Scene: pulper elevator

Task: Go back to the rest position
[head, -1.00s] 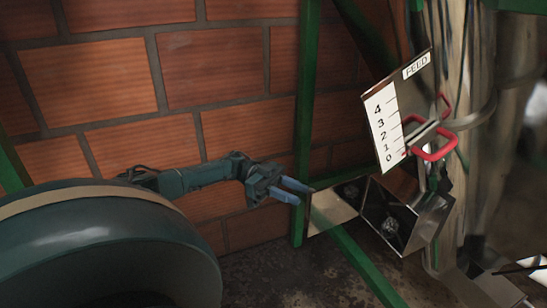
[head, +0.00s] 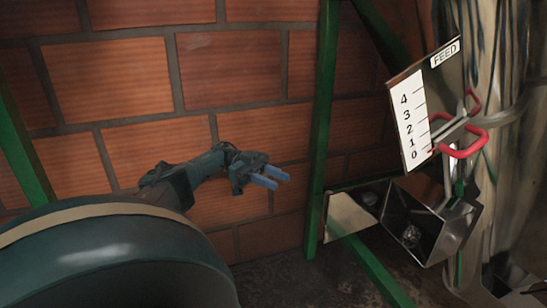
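My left gripper (head: 272,177) is in front of the brick wall, left of the green post. Its two blue fingers point right and lie a small gap apart, with nothing seen between them. It is apart from the feed gauge (head: 411,117), a plate marked FEED with a scale from 0 to 4. A red-handled lever (head: 462,142) sits at the gauge's right side near the low numbers. My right gripper is not in view.
A green post (head: 322,130) stands between my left gripper and the gauge. A metal box (head: 436,222) is below the gauge. A green bar (head: 372,270) slants across the floor. A brick wall (head: 230,70) is behind. A pale trunk-like column (head: 505,60) is at right.

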